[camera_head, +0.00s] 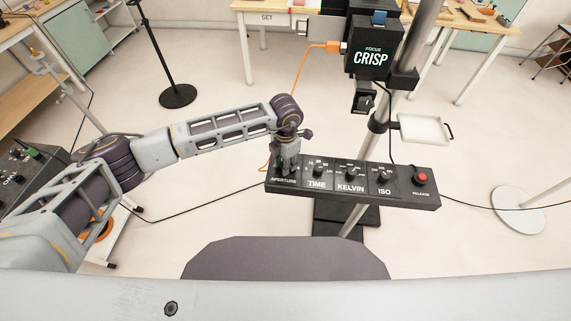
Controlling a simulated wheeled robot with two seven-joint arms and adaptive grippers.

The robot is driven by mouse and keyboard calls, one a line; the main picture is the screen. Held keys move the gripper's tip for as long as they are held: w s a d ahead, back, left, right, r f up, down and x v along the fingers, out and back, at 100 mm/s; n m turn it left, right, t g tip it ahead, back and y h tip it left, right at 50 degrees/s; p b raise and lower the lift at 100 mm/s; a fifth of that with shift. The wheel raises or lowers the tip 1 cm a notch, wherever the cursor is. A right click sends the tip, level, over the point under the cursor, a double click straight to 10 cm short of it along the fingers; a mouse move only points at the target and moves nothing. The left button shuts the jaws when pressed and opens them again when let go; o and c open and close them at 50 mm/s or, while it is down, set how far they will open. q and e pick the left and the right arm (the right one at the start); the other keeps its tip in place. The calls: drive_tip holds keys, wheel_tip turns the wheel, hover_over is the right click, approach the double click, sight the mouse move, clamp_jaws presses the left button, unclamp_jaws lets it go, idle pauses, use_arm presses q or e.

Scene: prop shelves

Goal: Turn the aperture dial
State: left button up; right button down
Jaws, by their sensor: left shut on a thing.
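A black control panel (400,194) is fixed to a grey pole, with dials labelled APERTURE, TIME, KELVIN and ISO and a red release button (421,179). My left gripper (285,169) points down at the panel's left end. It is shut on the aperture dial, which it mostly hides; the APERTURE label shows just below it. The time dial (318,171), kelvin dial (351,173) and ISO dial (384,176) stand free to the right. Above, a small screen (370,58) reads FOCUS CRISP. My right gripper is not in view.
A small white tray (421,128) is attached to the pole right of and above the panel. An orange cable (301,66) runs down from the screen box near my left wrist. Another panel (32,165) stands at the left edge. Open floor lies around the pole.

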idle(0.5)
use_arm(q)
drive_tip(key=o, duration=1)
drive_tip(key=shift+o, duration=0.2)
wheel_tip(320, 180, up, 12)
idle(0.7)
